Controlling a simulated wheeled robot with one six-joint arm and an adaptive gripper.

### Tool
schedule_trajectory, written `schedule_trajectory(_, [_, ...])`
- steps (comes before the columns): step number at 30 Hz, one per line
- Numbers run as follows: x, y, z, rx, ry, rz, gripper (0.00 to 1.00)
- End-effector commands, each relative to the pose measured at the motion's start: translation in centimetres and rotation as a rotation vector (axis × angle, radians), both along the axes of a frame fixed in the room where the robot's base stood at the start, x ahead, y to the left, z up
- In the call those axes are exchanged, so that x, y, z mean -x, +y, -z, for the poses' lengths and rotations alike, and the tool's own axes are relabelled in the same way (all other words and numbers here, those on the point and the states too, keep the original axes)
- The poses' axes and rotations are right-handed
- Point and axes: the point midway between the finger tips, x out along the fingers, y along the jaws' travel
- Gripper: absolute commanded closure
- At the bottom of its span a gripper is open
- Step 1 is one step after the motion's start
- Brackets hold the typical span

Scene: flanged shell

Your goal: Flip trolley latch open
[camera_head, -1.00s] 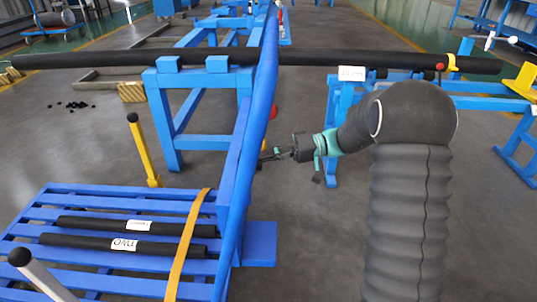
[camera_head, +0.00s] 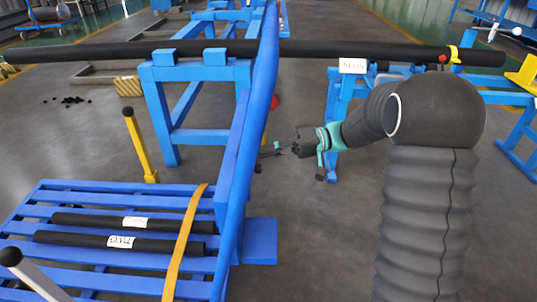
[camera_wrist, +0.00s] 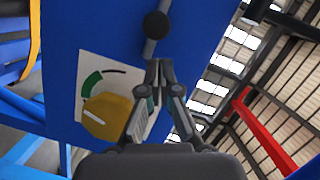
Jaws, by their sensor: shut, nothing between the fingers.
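In the wrist view a blue panel (camera_wrist: 62,60) of the trolley carries a white plate (camera_wrist: 88,65) with a green arc and a yellow knob (camera_wrist: 106,117). A grey lever with a black ball end (camera_wrist: 156,25) stands just above the plate's right side. I cannot tell which of these is the latch. My gripper (camera_wrist: 158,66) is shut and empty, its tips just below the ball; contact cannot be told. In the head view my gripper (camera_head: 268,155) is just right of the trolley's blue upright (camera_head: 233,165), which hides the panel's face.
The trolley's slatted blue bed (camera_head: 75,262) carries black bars (camera_head: 70,237) and a yellow strap (camera_head: 185,245). A long black pipe (camera_head: 110,51) crosses on blue stands. A yellow post (camera_head: 140,150) with a black knob stands behind the bed. Grey floor (camera_head: 305,240) is clear right of the trolley.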

Motion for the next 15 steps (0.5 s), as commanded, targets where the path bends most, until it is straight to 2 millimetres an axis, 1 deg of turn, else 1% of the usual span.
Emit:
schedule_trajectory(3, [-1.6,0.0,-0.9,-0.001,-0.004,0.002,1.0])
schedule_trajectory(9, [-2.8,-4.8,-1.1,-0.001,-0.003,0.011,1.0])
schedule_trajectory(12, [-3.3,-6.7,-1.3,-0.001,-0.002,0.014,1.0])
schedule_trajectory(15, [-3.7,-8.1,-1.5,-0.002,-0.003,0.013,1.0])
